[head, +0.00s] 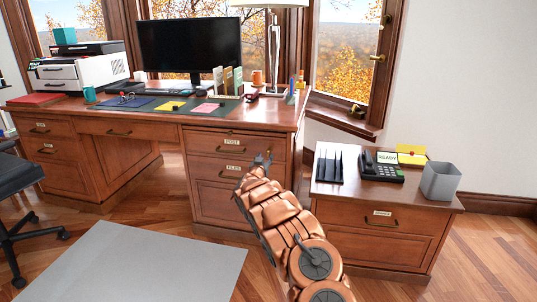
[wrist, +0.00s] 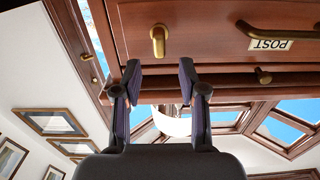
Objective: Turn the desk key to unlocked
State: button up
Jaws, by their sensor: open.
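The wooden desk (head: 190,190) has a drawer front marked POST, seen upside down in the wrist view. A brass turn-piece (wrist: 159,40), which looks like the desk key, sits on that front beside the label. It has a round base and a long rounded grip, lined up roughly vertically in the picture. My gripper (wrist: 160,72) is open and empty, its two dark fingertips just short of the brass piece and either side of its line. In the head view my gripper (head: 264,159) is at the right end of the POST drawer and hides the brass piece.
A brass drawer handle (wrist: 278,32) and a small brass knob (wrist: 263,76) are nearby on the desk front. A low cabinet (head: 375,230) with a phone (head: 382,168) and a grey bin (head: 440,181) stands right of my arm. A grey mat (head: 150,265) lies on the floor.

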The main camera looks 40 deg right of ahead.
aim_at(267, 153)
jog(key=shift+x, duration=1.7)
jog(key=shift+w+d+b, duration=0.3)
jog(key=shift+d+b, duration=0.05)
jog(key=shift+d, duration=0.15)
jog(key=shift+w+d, duration=0.35)
jog(key=shift+w, duration=0.05)
jog(key=shift+w+d, duration=0.3)
jog(key=shift+d, duration=0.3)
grip_shut()
